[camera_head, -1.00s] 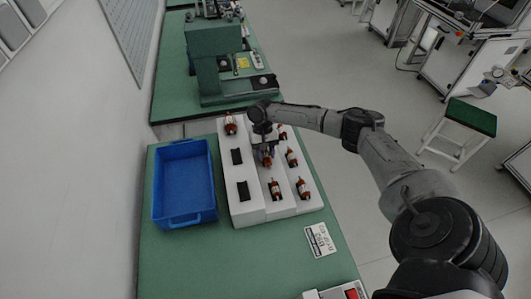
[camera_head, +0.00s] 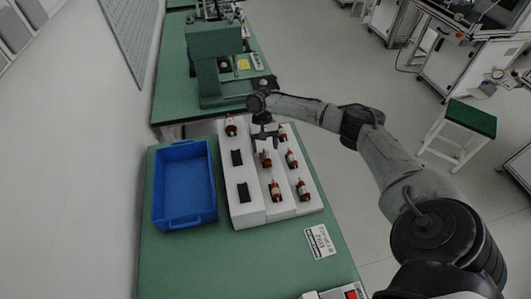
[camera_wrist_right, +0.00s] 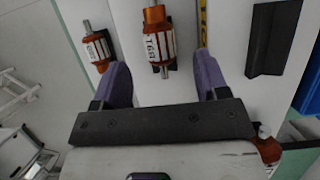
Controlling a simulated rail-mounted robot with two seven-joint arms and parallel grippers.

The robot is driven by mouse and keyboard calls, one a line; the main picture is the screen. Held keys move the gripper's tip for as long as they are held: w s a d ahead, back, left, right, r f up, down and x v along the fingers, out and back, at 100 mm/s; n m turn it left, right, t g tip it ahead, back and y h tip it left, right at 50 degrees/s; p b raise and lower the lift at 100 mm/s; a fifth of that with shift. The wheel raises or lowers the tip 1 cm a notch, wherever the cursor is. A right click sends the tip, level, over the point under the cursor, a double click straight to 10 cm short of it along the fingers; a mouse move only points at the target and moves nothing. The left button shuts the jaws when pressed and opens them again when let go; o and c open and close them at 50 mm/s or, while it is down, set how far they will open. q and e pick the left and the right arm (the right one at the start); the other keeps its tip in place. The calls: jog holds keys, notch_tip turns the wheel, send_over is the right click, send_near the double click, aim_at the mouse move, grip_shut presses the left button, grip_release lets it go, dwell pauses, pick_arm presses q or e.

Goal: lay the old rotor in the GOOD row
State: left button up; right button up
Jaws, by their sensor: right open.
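A white stepped rack (camera_head: 249,214) holds orange rotors with pale labels in three rows. The left row has one rotor (camera_head: 231,126) at its far end and two bare black cradles (camera_head: 243,192). The middle row shows a middle rotor (camera_head: 265,159) and a near rotor (camera_head: 275,190); its far end is hidden by my gripper. The right row holds three rotors (camera_head: 291,159). My right gripper (camera_head: 266,146) is open just beyond the middle rotor. In the right wrist view that labelled rotor (camera_wrist_right: 155,38) lies ahead of the purple fingertips, ungripped. I cannot tell which rotor is the old one.
A blue empty tray (camera_head: 184,187) stands left of the rack. A printed card (camera_head: 320,241) lies on the green table at the near right. A green machine (camera_head: 215,70) stands on the bench beyond. A bare cradle (camera_wrist_right: 272,38) also shows in the wrist view.

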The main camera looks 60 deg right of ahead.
jog(key=v, duration=0.9)
jog(key=shift+r, duration=0.35)
jog(key=shift+w, duration=0.1)
